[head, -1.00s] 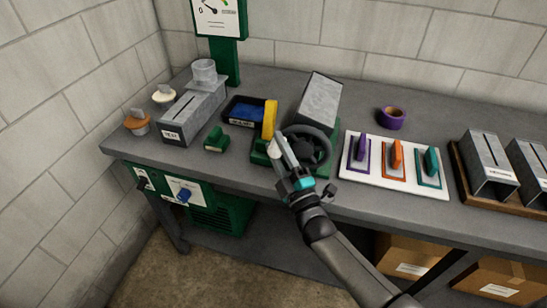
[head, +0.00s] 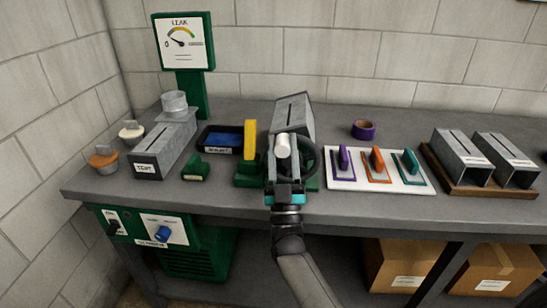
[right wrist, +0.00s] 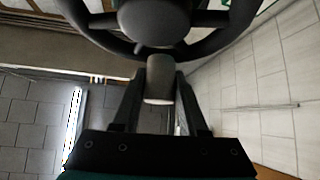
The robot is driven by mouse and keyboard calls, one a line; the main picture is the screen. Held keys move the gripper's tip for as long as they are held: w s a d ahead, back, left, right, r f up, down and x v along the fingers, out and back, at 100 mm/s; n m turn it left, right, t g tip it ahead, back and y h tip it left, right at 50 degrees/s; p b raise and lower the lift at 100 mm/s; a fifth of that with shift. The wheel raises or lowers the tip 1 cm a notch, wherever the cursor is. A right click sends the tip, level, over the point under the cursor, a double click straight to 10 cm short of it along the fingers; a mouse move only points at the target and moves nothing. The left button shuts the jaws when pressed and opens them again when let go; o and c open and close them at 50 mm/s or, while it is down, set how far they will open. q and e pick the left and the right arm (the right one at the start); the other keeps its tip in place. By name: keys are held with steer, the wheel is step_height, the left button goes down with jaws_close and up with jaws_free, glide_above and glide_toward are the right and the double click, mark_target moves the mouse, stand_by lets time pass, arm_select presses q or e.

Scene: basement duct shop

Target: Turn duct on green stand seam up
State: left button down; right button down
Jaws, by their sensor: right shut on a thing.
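The grey duct (head: 299,106) sits on the green stand (head: 247,177), partly hidden by my gripper. A dark seam line (head: 288,113) shows on its upward face; the duct looks slightly tilted. A black handwheel (head: 311,160) is at its near end, with a pale handle (head: 283,147). My right gripper (head: 284,163) is at the wheel and shut on this handle. In the right wrist view the handle (right wrist: 159,82) lies between the two fingers, below the dark wheel rim (right wrist: 100,40). My left gripper is not in view.
A yellow upright piece (head: 250,140) and a blue-filled tray (head: 221,150) stand left of the wheel. Further left are a green block (head: 195,172) and the test duct (head: 160,152). Right are a white board (head: 352,183) with coloured tools, purple tape (head: 363,130) and two ducts (head: 463,158).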

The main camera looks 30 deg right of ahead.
steer(key=m+g+h, duration=0.1)
steer(key=m+h, duration=0.2)
steer(key=d+m+g+h, duration=0.1)
steer(key=m, duration=0.1)
steer(key=shift+s+g+h+b, duration=0.3)
steer(key=shift+h+b, duration=0.05)
steer(key=shift+h, duration=0.05)
steer(key=shift+s+d+r+m+g+h, duration=0.15)
steer(key=shift+m+g+h, duration=0.45)
steer(key=shift+m, duration=0.35)
steer(key=shift+s+d+f+m+g+h, duration=0.15)
steer(key=shift+m+g+h, duration=0.4)
steer(key=shift+m, duration=0.4)
steer(key=shift+w+r, duration=0.1)
steer(key=shift+r, duration=0.05)
steer(key=shift+c, duration=2.2)
jaws_free()
steer(key=shift+b, duration=0.3)
